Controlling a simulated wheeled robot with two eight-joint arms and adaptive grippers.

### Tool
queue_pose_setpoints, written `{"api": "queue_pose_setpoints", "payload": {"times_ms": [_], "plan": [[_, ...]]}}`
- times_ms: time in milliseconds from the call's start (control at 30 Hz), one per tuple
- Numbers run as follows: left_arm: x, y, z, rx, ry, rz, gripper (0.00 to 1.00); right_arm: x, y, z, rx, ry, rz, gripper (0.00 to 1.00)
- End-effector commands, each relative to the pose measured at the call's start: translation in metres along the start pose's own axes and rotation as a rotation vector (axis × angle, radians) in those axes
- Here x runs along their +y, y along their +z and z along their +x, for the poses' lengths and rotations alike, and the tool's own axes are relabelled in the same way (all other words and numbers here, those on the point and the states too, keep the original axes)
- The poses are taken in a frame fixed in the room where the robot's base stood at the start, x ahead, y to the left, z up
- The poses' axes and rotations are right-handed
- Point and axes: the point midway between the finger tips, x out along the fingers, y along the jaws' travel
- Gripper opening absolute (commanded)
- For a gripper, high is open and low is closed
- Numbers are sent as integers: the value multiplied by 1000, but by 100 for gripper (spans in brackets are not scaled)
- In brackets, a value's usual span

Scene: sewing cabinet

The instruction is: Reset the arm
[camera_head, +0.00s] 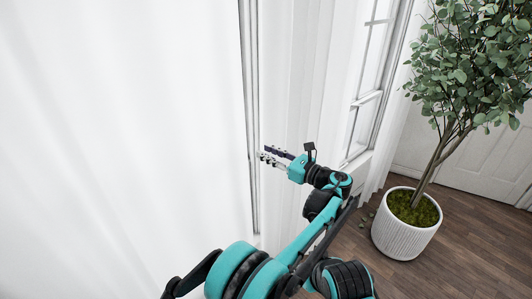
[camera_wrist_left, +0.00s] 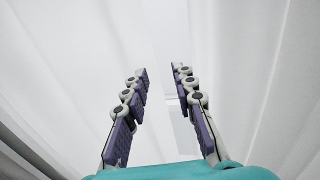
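My left gripper (camera_head: 266,153) is at the end of the teal and black arm that reaches up from the bottom of the head view. It points left toward a white curtain edge, with a narrow vertical gap beside it. In the left wrist view the gripper (camera_wrist_left: 160,72) has its two purple-padded fingers apart, with nothing between them. Pale curtain-like folds lie beyond the fingertips; I cannot tell whether they touch. My right gripper does not show in either view.
A white curtain (camera_head: 110,130) fills the left of the head view. A window (camera_head: 372,60) is behind the arm. A potted tree (camera_head: 405,235) stands at the right on the wooden floor (camera_head: 460,260), with bare floor in front of it.

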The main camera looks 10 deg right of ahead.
Motion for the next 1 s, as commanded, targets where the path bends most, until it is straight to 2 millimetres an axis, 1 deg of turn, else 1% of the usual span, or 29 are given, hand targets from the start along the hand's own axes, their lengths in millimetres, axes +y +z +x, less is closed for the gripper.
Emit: {"api": "queue_pose_setpoints", "payload": {"times_ms": [67,133,167,267,367,400,433,467,500,567,600,667,700,767,800,867,900,967,1000], "plan": [[1,0,1,3,1,-3,26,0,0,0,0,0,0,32],[6,1,8,19,5,-19,26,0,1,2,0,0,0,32],[11,1,13,33,8,-34,26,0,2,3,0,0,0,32],[36,1,37,106,29,-117,26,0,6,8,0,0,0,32],[77,-3,67,217,67,-255,26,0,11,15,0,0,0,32],[98,-6,78,267,91,-324,26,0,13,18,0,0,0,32],[114,-8,85,306,110,-380,26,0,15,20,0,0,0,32],[130,-12,91,343,131,-437,26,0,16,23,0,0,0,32],[152,-16,98,392,160,-513,26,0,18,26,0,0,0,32],[185,-23,104,460,210,-632,26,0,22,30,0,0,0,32],[207,-29,105,502,246,-714,26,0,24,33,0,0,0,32],[240,-39,105,564,304,-839,26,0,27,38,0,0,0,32],[261,-46,102,602,347,-924,26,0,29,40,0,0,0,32],[293,-58,96,654,415,-1056,26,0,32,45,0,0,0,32],[312,-67,91,686,462,-1146,26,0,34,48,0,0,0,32],[341,-80,80,730,537,-1283,26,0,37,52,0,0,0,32],[359,-90,71,757,590,-1375,26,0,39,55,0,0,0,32],[383,-106,57,792,673,-1516,26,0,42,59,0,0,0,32],[399,-116,46,811,730,-1612,26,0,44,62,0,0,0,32]]}}
